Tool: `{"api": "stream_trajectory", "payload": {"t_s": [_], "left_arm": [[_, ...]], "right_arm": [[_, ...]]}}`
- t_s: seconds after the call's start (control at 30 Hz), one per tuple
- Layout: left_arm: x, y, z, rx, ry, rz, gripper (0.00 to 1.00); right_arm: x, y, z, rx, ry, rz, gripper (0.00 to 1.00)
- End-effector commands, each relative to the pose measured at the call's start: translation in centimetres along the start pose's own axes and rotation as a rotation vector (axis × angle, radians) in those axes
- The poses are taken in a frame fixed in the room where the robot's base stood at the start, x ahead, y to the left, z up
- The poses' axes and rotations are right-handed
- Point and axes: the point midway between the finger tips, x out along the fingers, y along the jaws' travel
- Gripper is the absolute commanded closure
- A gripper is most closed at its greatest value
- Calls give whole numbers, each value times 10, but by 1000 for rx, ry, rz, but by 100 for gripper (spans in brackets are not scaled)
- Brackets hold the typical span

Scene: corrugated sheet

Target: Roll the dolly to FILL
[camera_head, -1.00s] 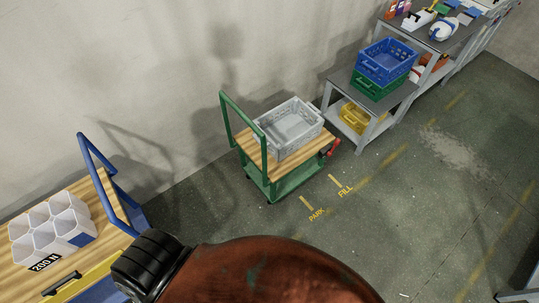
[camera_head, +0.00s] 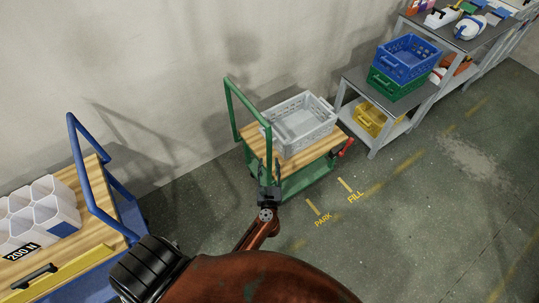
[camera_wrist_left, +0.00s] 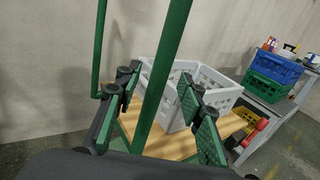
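The dolly has a green frame, a wooden deck (camera_head: 312,156) and an upright green handle (camera_head: 244,95). It stands near the wall, beside the yellow floor marks PARK (camera_head: 323,220) and FILL (camera_head: 355,197). A grey crate (camera_head: 301,124) sits on its deck, also seen in the left wrist view (camera_wrist_left: 208,84). My left gripper (camera_head: 268,190) is at the dolly's near handle post. In the left wrist view its fingers (camera_wrist_left: 160,98) are spread, with the green post (camera_wrist_left: 165,70) between them; contact cannot be told. My right gripper is out of view.
A grey shelf unit (camera_head: 370,80) with blue (camera_head: 406,58), green (camera_head: 395,84) and yellow (camera_head: 371,118) crates stands beyond the dolly. A blue-handled cart (camera_head: 90,158) with a white divided bin (camera_head: 40,215) is at left. The floor at right is clear.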

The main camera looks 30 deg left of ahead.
Motion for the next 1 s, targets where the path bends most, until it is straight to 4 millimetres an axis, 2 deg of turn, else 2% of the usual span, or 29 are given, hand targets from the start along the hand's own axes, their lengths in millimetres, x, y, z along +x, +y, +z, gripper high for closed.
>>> {"api": "stream_trajectory", "payload": {"t_s": [0.03, 0.2, 0.4, 0.7, 1.0], "left_arm": [[10, 0, 2, 2, -4, -1, 64], [36, 0, 1, 6, -3, -2, 64], [53, -1, 0, 6, -1, -3, 64], [56, 0, 0, 6, -1, -3, 64], [55, -1, 0, 6, -1, -3, 84]], "right_arm": [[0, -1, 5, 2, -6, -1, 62], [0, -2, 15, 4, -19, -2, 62], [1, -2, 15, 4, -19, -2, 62], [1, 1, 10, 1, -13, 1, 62], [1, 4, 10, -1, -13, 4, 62]]}}
